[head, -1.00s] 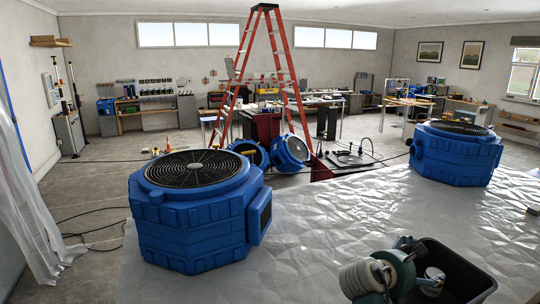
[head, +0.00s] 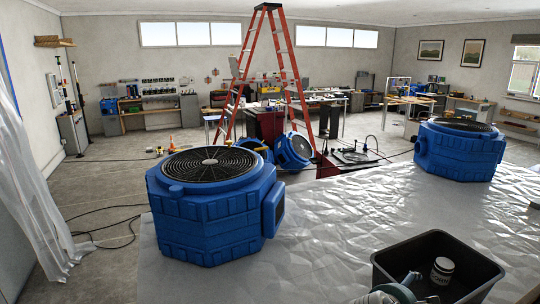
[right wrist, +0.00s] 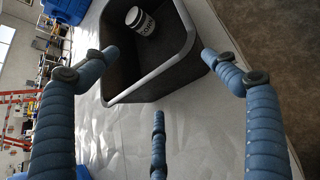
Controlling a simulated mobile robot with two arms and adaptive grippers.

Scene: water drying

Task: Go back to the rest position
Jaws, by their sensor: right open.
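My right gripper (right wrist: 158,75) is open and empty in the right wrist view, its blue ribbed fingers spread wide. A black bin (right wrist: 120,98) is beyond the fingertips, with a white jar with dark lettering (right wrist: 140,22) inside. In the head view, part of my right gripper (head: 402,288) shows at the bottom edge, in front of the bin's left side. The bin (head: 400,262) stands on the sheeted surface, and the jar (head: 442,268) is inside it. My left gripper is not in view.
A blue air mover (head: 210,225) stands on the plastic-covered surface (head: 350,215) at left, another (head: 460,155) at right. An orange ladder (head: 290,70) and two tilted blue fans (head: 293,150) stand behind. The middle of the sheet is clear.

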